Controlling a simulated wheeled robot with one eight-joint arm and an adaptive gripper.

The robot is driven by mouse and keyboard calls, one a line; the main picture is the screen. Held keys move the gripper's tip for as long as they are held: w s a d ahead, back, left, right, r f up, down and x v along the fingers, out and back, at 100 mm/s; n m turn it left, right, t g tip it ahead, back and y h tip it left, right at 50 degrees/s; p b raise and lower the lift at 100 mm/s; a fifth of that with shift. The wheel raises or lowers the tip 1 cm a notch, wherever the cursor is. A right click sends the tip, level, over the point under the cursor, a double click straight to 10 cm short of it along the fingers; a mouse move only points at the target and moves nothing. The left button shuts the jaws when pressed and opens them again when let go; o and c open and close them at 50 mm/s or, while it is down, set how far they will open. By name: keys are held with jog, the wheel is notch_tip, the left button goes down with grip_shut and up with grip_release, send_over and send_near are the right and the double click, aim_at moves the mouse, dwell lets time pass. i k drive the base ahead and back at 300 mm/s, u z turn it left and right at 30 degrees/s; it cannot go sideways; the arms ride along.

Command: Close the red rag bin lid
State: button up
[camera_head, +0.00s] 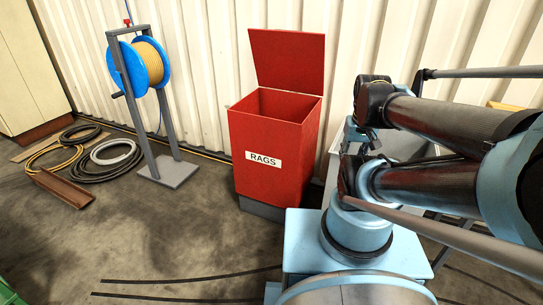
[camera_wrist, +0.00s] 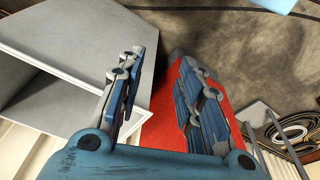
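The red rag bin (camera_head: 267,165) stands against the corrugated wall, with a white RAGS label on its front. Its lid (camera_head: 287,61) is up, standing nearly upright at the back edge, and the bin's mouth is open. In the wrist view, my gripper (camera_wrist: 165,60) has its two fingers apart, with nothing seen held between them. A red surface, which looks like the bin (camera_wrist: 222,95), shows between and beyond the fingers. I cannot tell whether they touch it. In the head view my arm is to the right of the bin, and my fingers are not clearly seen.
A grey open-fronted box (camera_wrist: 45,85) is close to my left finger in the wrist view. Floor before the bin is clear.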

aim_at(292, 60)
jog(key=z, duration=1.05)
jog(key=k, duration=0.95)
jog(key=u, duration=1.15)
jog(key=i, duration=1.15)
